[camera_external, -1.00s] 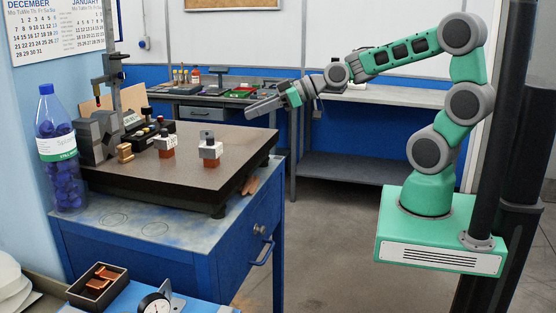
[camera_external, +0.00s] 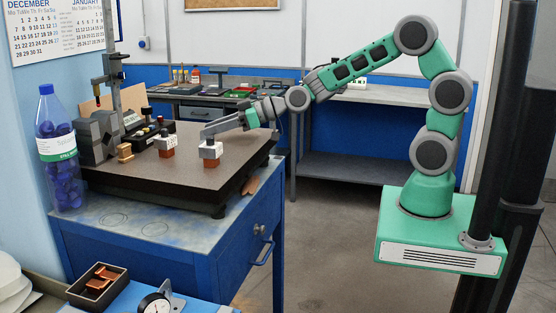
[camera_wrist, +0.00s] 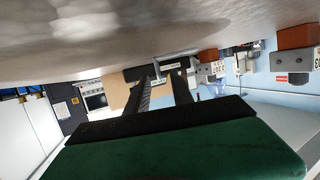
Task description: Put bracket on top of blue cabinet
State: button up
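A grey angled piece that looks like the bracket (camera_external: 172,294) stands at the bottom of the external view, beside a round dial gauge and partly cut off by the frame. The blue cabinet (camera_external: 228,262) stands under the dark stone plate, with a bare strip of its worn top (camera_external: 140,226) at the front. My gripper (camera_external: 207,131) is over the right part of the plate, just above or beside a grey block with an orange-brown base (camera_external: 211,151); I cannot tell if they touch. In the wrist view my gripper's fingers (camera_wrist: 163,86) are apart, with nothing clearly held.
The stone plate (camera_external: 225,187) also carries another block (camera_external: 167,148) and a grey fixture (camera_external: 98,138). A bottle (camera_external: 57,150) stands at the left. A tray (camera_external: 97,287) of copper-coloured parts and the dial gauge (camera_external: 153,304) are at the front. A bench (camera_external: 375,95) is behind.

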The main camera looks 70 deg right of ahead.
jog(key=shift+c, duration=0.3)
grip_shut()
dwell(1.0)
